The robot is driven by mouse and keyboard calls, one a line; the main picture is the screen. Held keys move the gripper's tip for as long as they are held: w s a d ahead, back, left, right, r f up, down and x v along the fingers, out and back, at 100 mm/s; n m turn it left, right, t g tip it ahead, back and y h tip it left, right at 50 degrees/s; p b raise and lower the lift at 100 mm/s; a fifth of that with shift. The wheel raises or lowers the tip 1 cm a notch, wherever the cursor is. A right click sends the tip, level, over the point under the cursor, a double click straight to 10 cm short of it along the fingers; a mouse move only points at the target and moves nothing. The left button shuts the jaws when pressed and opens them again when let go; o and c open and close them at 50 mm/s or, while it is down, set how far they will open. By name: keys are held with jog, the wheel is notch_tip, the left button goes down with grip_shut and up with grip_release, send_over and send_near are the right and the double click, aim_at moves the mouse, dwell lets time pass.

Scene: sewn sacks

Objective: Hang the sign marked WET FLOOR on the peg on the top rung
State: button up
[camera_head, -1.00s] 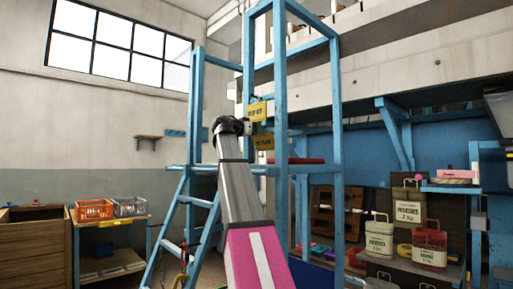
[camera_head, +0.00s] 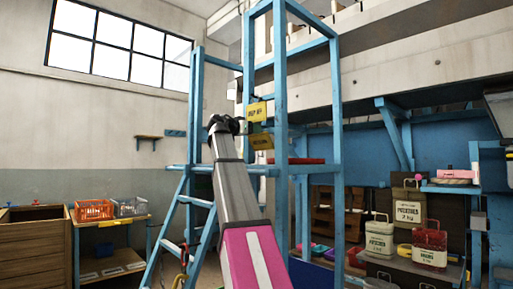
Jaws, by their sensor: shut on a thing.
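Two small yellow signs with dark lettering are at mid-height by the blue tower frame (camera_head: 281,75). The upper sign (camera_head: 257,111) hangs about upright. The lower sign (camera_head: 262,142) is just below it, darker and slightly turned. The lettering is too small to read surely, so I cannot tell which sign says WET FLOOR. My gripper (camera_head: 240,127) is left of the signs, at the end of my arm. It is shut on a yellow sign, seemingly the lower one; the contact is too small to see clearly. I cannot make out the peg.
Blue posts (camera_head: 338,140) of the tower stand close to the right, and a blue ladder (camera_head: 180,230) slopes down at the left. An orange basket (camera_head: 94,210) sits on a side table. Labelled tins (camera_head: 380,238) stand at the right. A wall shelf (camera_head: 147,138) is behind.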

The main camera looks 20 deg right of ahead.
jog(key=shift+v, duration=2.6)
